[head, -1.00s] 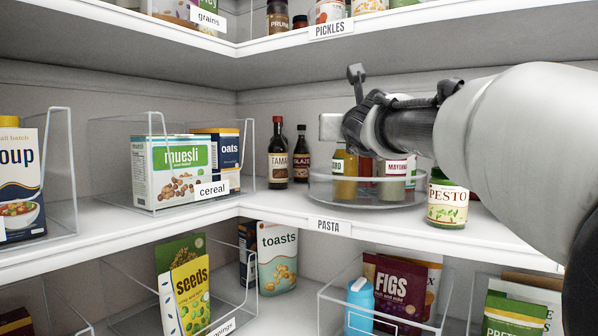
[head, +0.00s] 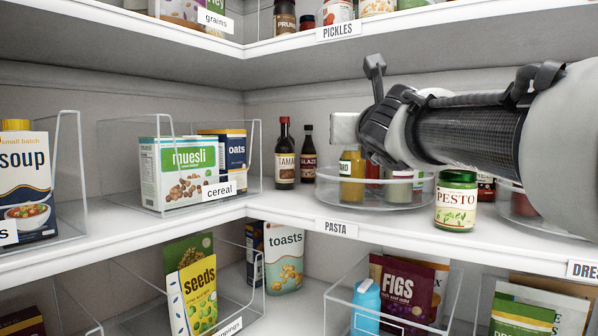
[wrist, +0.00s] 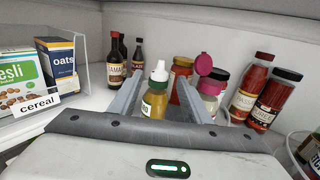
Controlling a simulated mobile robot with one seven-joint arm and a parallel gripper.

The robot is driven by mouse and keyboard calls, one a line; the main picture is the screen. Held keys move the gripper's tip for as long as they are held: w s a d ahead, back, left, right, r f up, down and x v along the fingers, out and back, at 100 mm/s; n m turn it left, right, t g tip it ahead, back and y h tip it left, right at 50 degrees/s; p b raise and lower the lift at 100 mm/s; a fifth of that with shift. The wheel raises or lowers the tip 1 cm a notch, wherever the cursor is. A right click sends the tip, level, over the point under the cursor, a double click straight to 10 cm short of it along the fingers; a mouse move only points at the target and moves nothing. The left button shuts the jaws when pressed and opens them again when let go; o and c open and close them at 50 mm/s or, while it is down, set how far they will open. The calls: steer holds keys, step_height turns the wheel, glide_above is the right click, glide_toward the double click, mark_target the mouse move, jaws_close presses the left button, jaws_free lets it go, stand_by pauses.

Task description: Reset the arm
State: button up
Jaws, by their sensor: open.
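My gripper (head: 345,128) is open and empty in the head view, at the end of my arm reaching in from the right over the middle shelf. Its pale finger shows just above the clear round turntable (head: 385,196), and the arm hides part of the turntable's contents. In the wrist view my gripper (wrist: 160,84) has its two fingers spread apart. A yellow mustard bottle (wrist: 157,92) appears between them, and I cannot tell how far beyond or below them it stands. It also shows on the turntable in the head view (head: 351,176).
A pesto jar (head: 456,204) stands near the shelf edge under my arm. Dark sauce bottles (head: 285,158) stand at the back corner. A clear cereal bin (head: 240,160) is to the left. The upper shelf (head: 290,42) runs above my arm. The shelf front left of the turntable is clear.

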steer(key=shift+s, duration=0.1)
steer(key=s+a+f+n+g+y, duration=0.3)
steer(key=s+a+f+n, duration=0.4)
steer(key=n, duration=0.5)
steer(key=s+a+f+n+g+y, duration=0.2)
steer(key=s+a+f+n+y, duration=0.3)
steer(key=f+n, duration=0.6)
steer(key=s+d+f+n+g+h, duration=0.4)
steer(key=s+d+f+n, duration=0.25)
steer(key=s+f, duration=0.3)
steer(key=s+d+f+n+g+h, duration=0.3)
steer(key=s+d+f+n, duration=0.4)
steer(key=f, duration=0.3)
step_height(320, 180, up, 27)
steer(key=p, duration=2.7)
steer(key=shift+s+a+r, duration=0.15)
steer(key=shift+s+a, duration=0.05)
steer(key=shift+a, duration=0.15)
